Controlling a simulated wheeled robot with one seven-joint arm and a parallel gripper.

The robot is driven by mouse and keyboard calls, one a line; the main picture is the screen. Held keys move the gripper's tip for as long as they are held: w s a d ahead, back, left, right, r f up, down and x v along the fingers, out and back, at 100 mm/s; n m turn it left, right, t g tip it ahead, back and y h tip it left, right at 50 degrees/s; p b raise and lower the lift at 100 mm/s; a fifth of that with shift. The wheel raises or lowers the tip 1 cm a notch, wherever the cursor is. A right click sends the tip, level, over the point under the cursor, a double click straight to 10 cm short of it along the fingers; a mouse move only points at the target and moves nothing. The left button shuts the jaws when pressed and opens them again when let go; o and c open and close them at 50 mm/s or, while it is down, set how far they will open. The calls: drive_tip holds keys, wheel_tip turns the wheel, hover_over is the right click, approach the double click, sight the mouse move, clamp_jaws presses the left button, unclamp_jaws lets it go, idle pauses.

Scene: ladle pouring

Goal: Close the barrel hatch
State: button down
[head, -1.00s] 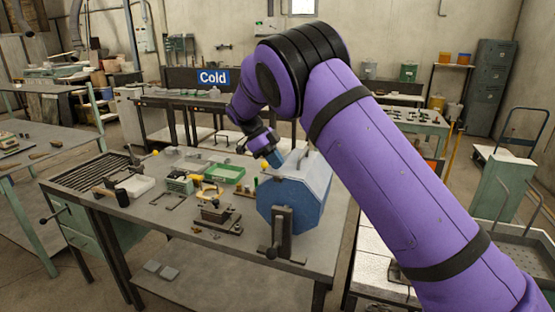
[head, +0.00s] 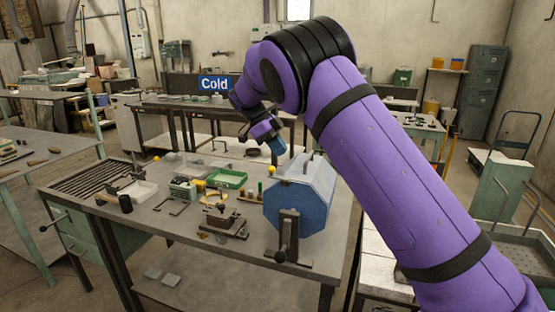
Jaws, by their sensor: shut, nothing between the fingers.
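The blue eight-sided barrel (head: 312,208) rests in a dark stand (head: 288,240) on the workbench. Its lighter top shows flat panels, with a small upright piece (head: 308,162) that looks like a handle. I cannot tell at this size whether the hatch lies fully shut. My gripper (head: 277,149) is just above the barrel's upper back left edge, with blue fingertips pointing down. It is shut and empty, and it looks apart from the barrel. My purple arm covers the view to the right of the barrel.
The workbench (head: 180,225) also holds a green tray (head: 227,179), a white tray (head: 140,191), a metal vise-like fixture (head: 222,220) and small parts left of the barrel. A trolley (head: 500,190) is at right.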

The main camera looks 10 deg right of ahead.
drive_tip(key=a+v, duration=0.1)
drive_tip(key=v, duration=0.5)
drive_tip(key=s+d+r+n+y, duration=0.1)
drive_tip(key=d+r+n+y, duration=0.1)
drive_tip(key=d+r, duration=0.3)
drive_tip(key=s+d+r+n+t+y, duration=0.2)
drive_tip(key=s+d+r+n, duration=0.2)
drive_tip(key=s+d, duration=0.3)
drive_tip(key=s+d+r+n+t+y, duration=0.1)
drive_tip(key=s+d+r+n, duration=0.35)
drive_tip(key=s, duration=0.55)
drive_tip(key=s+d+f+n+t, duration=0.1)
drive_tip(key=s+f+n+t, duration=0.2)
drive_tip(key=s, duration=1.1)
drive_tip(key=s+d+f+n+t+y, duration=0.1)
drive_tip(key=s+f+n, duration=0.3)
drive_tip(key=s+n, duration=0.6)
drive_tip(key=s+t, duration=0.1)
drive_tip(key=s, duration=0.3)
drive_tip(key=shift+t, duration=0.4)
drive_tip(key=shift+s+f+n, duration=0.1)
drive_tip(key=shift+n, duration=0.15)
